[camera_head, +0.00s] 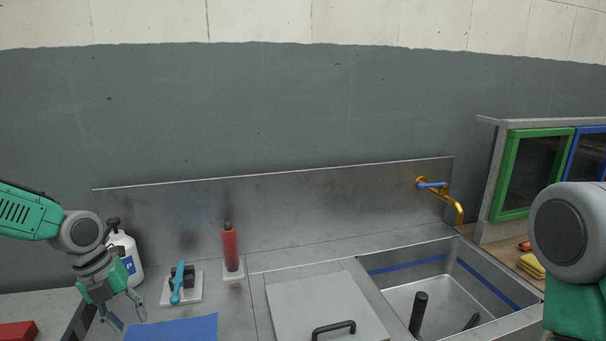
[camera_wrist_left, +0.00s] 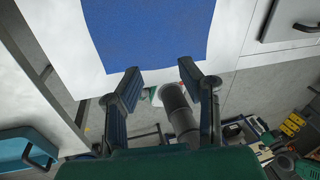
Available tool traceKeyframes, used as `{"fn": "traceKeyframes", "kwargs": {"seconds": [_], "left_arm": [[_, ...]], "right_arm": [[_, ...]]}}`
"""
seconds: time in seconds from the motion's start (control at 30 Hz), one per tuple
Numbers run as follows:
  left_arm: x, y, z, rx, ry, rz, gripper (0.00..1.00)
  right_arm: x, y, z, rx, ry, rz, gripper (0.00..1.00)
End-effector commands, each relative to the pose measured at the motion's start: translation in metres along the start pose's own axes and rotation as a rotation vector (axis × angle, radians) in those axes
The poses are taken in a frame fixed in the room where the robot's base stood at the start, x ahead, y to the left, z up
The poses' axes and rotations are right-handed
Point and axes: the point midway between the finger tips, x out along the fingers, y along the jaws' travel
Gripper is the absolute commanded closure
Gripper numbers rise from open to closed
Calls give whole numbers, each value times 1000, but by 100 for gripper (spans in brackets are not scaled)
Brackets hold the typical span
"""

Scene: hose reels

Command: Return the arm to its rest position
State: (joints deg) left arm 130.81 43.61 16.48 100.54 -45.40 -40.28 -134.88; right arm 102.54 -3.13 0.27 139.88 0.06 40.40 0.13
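My left arm comes in from the left in the head view. Its gripper (camera_head: 126,307) hangs above the counter's left part, beside a blue mat (camera_head: 175,329). In the left wrist view the gripper (camera_wrist_left: 158,82) has its two fingers spread apart with nothing held between them. The blue mat (camera_wrist_left: 148,30) lies past the fingertips in that view. A part of my right arm (camera_head: 568,232) shows at the right edge of the head view. My right gripper is out of view.
A white bottle (camera_head: 124,253) stands close behind my left gripper. A blue-handled valve (camera_head: 178,283) and a red cylinder (camera_head: 230,250) stand at the back. A sink (camera_head: 440,290) with a brass tap (camera_head: 445,197), a lidded panel (camera_head: 320,305) and a green-framed cabinet (camera_head: 505,180) are further right.

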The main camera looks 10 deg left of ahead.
Motion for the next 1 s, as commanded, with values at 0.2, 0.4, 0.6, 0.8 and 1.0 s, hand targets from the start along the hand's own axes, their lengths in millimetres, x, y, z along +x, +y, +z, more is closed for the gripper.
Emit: {"fn": "traceKeyframes", "kwargs": {"seconds": [0.2,0.4,0.6,0.8,1.0], "left_arm": [[38,-14,-36,-230,40,-21,67],[84,-24,-84,-568,90,-27,67],[146,-16,-162,-1155,127,24,67],[185,21,-235,-1787,48,88,67],[196,67,-282,-2281,-122,82,67]], "right_arm": [[0,0,0,0,1,0,60],[0,0,0,0,0,0,60],[0,0,0,0,0,0,60],[0,0,0,0,0,0,60],[0,0,0,0,0,0,60]]}}
